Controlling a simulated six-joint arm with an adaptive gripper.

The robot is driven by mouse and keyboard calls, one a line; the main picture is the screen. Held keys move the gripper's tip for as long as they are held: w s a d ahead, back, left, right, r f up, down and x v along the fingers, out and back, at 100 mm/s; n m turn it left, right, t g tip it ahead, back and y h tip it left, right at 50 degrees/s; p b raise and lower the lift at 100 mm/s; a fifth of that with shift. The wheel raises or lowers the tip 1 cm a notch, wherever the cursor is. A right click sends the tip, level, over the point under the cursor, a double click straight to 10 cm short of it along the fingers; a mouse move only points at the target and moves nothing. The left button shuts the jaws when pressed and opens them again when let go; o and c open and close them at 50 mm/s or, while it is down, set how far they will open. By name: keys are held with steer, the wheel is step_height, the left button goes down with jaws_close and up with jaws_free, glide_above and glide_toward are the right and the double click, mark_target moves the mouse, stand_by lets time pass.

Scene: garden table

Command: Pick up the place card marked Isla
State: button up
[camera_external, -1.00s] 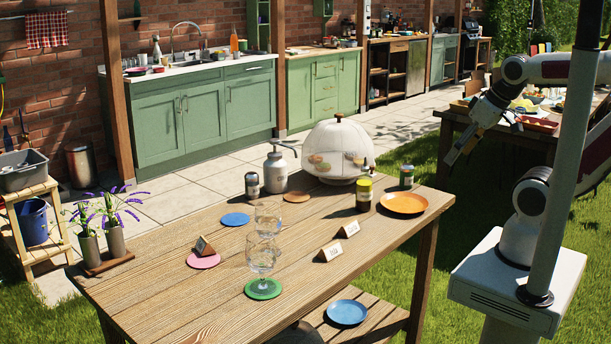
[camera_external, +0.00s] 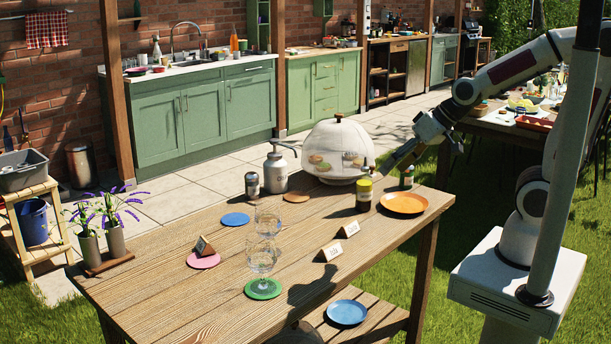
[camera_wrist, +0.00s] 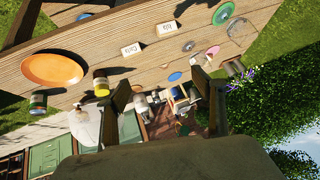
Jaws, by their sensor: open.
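Two white tent-shaped place cards stand on the wooden table (camera_external: 185,290). The nearer card (camera_external: 330,252) appears to read Isla in the wrist view (camera_wrist: 167,28), though the lettering is tiny. The other card (camera_external: 349,229) stands just behind it, closer to the orange plate; its name is not clear. My gripper (camera_external: 400,158) is above the table's far right side, apart from the cards. Its two fingers show spread and empty in the wrist view (camera_wrist: 163,88).
Clear glasses (camera_external: 262,257) stand left of the cards. Bare wood lies in front of the cards.

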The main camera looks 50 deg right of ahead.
steer(key=w+a+f, duration=0.5)
steer(key=a, duration=0.1)
steer(key=m+t+h, duration=0.2)
steer(key=t, duration=0.2)
glide_above(332, 246)
steer(key=s, duration=0.5)
steer(key=f, duration=0.8)
steer(key=a+f, duration=0.1)
steer(key=f, duration=0.4)
steer(key=shift+w+f, duration=0.1)
steer(key=shift+w, duration=0.1)
steer(key=shift+s+d+f+n+t+h, duration=0.1)
steer(key=shift+s+f+n+t+h, duration=0.15)
steer(key=shift+f, duration=0.4)
steer(key=shift+s+d+f+n+t+h, duration=0.15)
steer(key=shift+s+f+t+h, duration=0.15)
steer(key=shift+f, duration=0.35)
steer(key=shift+s+f+n+t+h, duration=0.3)
steer(key=shift+s+t, duration=0.2)
steer(key=shift+t, duration=0.25)
steer(key=shift+f, duration=0.1)
steer(key=shift+x, duration=1.3)
